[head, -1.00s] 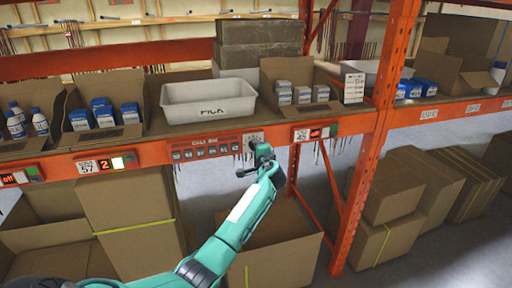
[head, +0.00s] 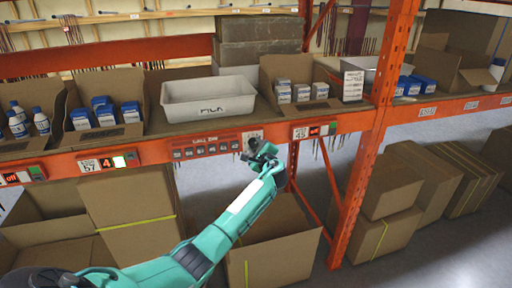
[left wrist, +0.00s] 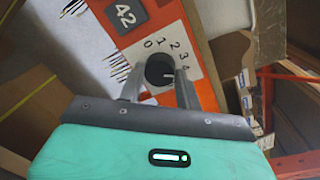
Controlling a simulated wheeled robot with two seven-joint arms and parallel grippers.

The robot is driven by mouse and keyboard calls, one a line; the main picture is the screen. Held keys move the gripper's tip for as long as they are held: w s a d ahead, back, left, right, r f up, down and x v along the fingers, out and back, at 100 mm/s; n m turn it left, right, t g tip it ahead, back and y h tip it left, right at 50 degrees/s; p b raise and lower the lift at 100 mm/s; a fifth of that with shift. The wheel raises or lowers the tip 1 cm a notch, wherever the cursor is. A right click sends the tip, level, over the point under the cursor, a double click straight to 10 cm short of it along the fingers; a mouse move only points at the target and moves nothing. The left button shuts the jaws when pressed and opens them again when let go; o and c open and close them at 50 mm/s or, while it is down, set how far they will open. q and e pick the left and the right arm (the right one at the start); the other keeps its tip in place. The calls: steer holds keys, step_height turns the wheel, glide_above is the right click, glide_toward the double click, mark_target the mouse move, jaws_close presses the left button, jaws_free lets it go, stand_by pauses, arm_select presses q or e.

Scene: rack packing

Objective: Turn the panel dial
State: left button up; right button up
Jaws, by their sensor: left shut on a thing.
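The panel dial (left wrist: 159,68) is a dark round knob on a white plate marked 0 to 4, seen in the left wrist view. Its white mark points right, near the 4. My left gripper (left wrist: 160,84) has one finger on each side of the knob and is shut on it. In the head view my left gripper (head: 256,150) is at the orange shelf beam and mostly hides the dial; part of its white plate (head: 252,134) shows above. A display (head: 108,162) on the beam reads 4. My right gripper is not in view.
A grey tote (head: 208,100) stands on the shelf above the dial. Open cartons of bottles and small boxes flank it. An orange rack upright (head: 362,165) stands to the right. Large cardboard boxes (head: 120,200) fill the space below the beam.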

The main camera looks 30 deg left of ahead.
arm_select(q)
steer(key=shift+f, duration=0.15)
steer(key=o, duration=1)
steer(key=shift+d, duration=0.1)
steer(key=shift+s+d+b, duration=0.4)
steer(key=shift+d, duration=0.1)
steer(key=b+v, duration=0.5)
steer(key=v, duration=0.7)
steer(key=shift+s+d+r, duration=0.15)
steer(key=shift+r, duration=0.05)
